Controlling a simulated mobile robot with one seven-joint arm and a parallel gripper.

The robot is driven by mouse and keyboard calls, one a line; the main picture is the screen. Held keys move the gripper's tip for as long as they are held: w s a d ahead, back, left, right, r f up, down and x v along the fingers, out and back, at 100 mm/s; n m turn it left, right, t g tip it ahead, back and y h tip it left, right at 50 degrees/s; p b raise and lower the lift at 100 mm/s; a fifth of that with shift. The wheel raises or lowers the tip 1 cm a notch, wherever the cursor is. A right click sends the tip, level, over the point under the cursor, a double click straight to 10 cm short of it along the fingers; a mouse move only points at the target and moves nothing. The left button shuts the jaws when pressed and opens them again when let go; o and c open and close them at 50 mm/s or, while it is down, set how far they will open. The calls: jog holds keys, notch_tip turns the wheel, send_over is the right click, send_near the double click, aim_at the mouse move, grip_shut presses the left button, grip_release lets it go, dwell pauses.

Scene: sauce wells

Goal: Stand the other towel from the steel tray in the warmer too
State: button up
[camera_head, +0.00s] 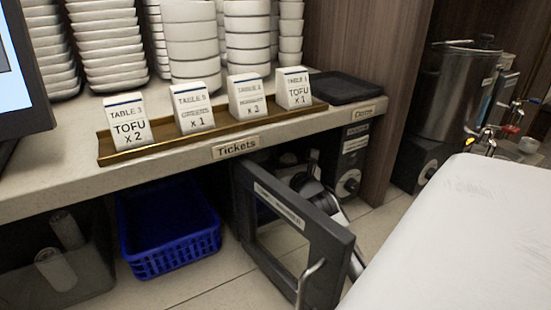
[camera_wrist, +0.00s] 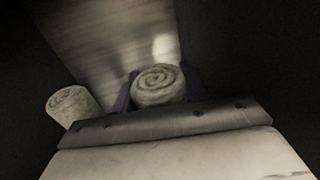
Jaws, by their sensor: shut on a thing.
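The warmer stands under the counter with its framed door (camera_head: 295,235) swung open. My arm reaches in behind the door, and the gripper end is hidden in the head view. In the wrist view my gripper (camera_wrist: 158,90) is shut on a rolled towel (camera_wrist: 157,82), its spiral end facing the camera, with a dark purple finger on each side. A second rolled towel (camera_wrist: 68,103) stands to the left, apart from the held one and slightly tilted in the picture. I cannot tell whether the held towel touches the floor. I cannot make out the steel tray.
Ticket holders stand on the brass tray (camera_head: 118,158) above. A white surface (camera_head: 455,240) fills the right foreground. Dark walls flank the wrist view.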

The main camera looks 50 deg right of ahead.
jog(key=shift+f, duration=0.35)
jog(key=shift+s+r, duration=0.1)
jog(key=shift+f+b, duration=0.25)
jog(key=shift+b, duration=0.15)
jog(key=o, duration=1.1)
jog(key=shift+r, duration=0.15)
